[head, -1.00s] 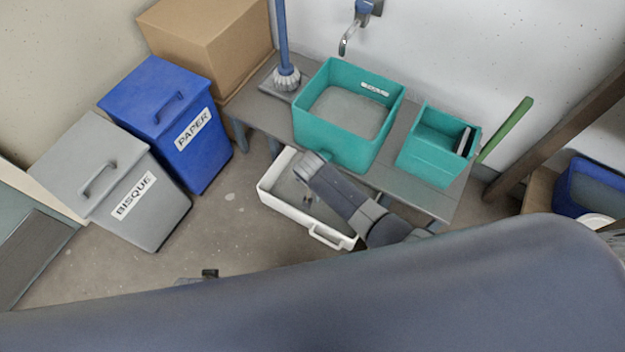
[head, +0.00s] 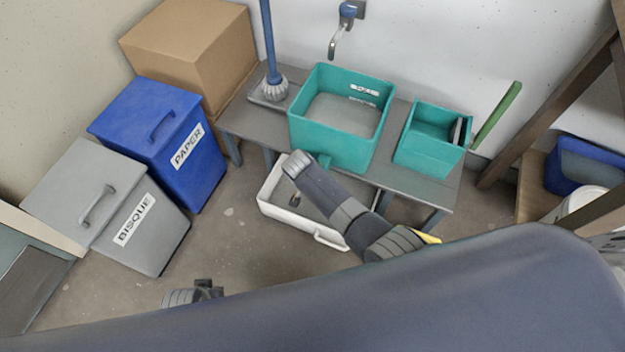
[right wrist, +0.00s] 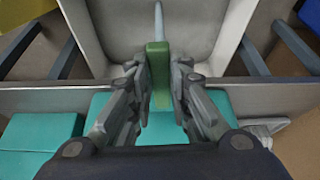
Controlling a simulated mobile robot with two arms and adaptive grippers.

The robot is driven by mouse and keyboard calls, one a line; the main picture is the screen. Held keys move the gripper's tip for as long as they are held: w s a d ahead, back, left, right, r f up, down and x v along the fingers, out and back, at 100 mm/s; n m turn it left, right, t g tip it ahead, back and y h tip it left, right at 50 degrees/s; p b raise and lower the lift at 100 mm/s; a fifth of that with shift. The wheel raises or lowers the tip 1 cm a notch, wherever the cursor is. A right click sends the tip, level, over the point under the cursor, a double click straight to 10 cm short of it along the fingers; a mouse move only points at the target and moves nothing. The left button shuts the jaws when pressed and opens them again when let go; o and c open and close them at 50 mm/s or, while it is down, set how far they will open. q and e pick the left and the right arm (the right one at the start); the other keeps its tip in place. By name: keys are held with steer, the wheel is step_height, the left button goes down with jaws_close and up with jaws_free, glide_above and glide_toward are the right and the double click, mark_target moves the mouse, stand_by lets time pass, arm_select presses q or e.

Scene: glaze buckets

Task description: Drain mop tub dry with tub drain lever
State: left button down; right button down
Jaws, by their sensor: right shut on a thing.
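The teal mop tub (head: 340,151) stands on the grey bench, with greyish water (head: 341,115) inside. Its wall also shows low in the right wrist view (right wrist: 160,128). My right gripper (right wrist: 159,85) is shut on the green drain lever (right wrist: 158,62) at the tub's front. In the head view my right arm mostly hides the lever and gripper. A thin pale-blue strip (right wrist: 158,20) shows beyond the lever over the white basin (head: 276,210); I cannot tell whether it is running water. My left gripper (head: 207,287) is low in the head view, away from the tub; its jaw state is unclear.
A smaller teal bin (head: 428,158) and a mop (head: 273,85) share the bench (head: 235,123). A tap (head: 335,43) hangs above the tub. Blue PAPER bin (head: 150,140) and grey BISQUE bin (head: 110,205) stand left. Floor between them and the basin is clear.

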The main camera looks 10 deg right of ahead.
steer(key=c, duration=1.5)
jaws_free()
steer(key=shift+v, duration=6.05)
steer(key=shift+f, duration=0.1)
